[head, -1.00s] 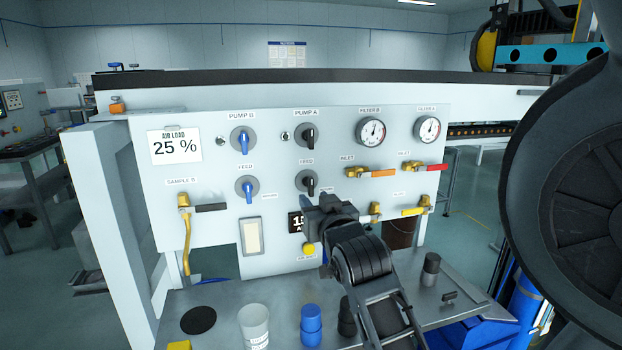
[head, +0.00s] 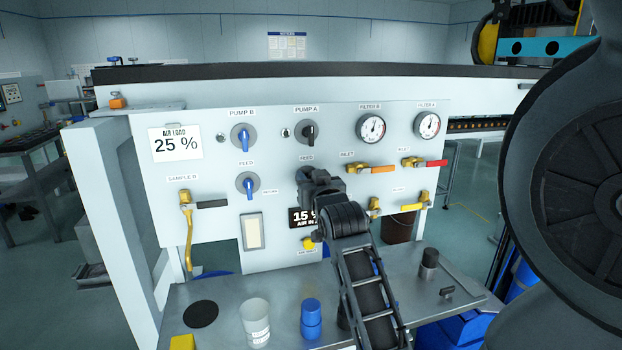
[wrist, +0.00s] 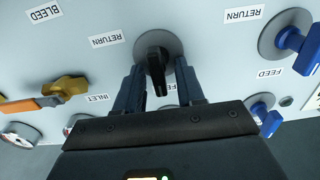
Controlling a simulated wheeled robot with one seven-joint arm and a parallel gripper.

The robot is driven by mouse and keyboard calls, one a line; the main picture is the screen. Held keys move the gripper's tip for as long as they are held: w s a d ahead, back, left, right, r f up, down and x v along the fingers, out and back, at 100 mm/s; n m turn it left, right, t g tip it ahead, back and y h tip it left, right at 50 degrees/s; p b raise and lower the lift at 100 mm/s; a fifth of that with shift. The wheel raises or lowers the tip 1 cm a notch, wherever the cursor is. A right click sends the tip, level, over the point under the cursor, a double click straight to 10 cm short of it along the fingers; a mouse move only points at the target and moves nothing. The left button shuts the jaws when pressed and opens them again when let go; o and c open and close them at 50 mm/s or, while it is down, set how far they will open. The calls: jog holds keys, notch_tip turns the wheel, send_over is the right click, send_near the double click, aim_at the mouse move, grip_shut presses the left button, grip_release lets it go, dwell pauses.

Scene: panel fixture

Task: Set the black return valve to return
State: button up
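The black return valve (wrist: 157,62) has a black lever on a round grey plate. In the wrist view, which shows the panel upside down, its lever points toward the partly hidden FEED label at the bottom. A RETURN label (wrist: 105,40) lies to its left in that view. My gripper (wrist: 157,78) is open, with one finger on each side of the lever and gaps visible between. In the head view my gripper (head: 318,180) covers most of this valve; only part of its grey plate shows. I cannot tell if the fingers touch the panel.
A blue-lever valve (head: 248,185) is left of my gripper, with pump knobs above. Orange (head: 370,168) and red (head: 430,163) inlet levers stick out to the right. An air display (head: 301,217) is just below. Bottles and a cup (head: 256,325) stand on the bench.

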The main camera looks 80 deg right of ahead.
jog(key=shift+c, duration=0.3)
grip_shut()
jog(key=m, duration=0.2)
jog(key=m+b, duration=0.1)
jog(key=m, duration=0.1)
jog(key=shift+s+d+f+m, duration=0.1)
jog(key=shift+s+f+m, duration=0.05)
jog(key=shift+m, duration=0.25)
jog(key=m+b, duration=0.1)
jog(key=m, duration=0.3)
jog(key=m+b, duration=0.2)
jog(key=m, duration=0.2)
jog(key=f+m+b, duration=0.1)
jog(key=m+b, duration=0.1)
jog(key=m, duration=0.3)
jog(key=shift+s+d, duration=0.2)
jog(key=shift+s, duration=0.15)
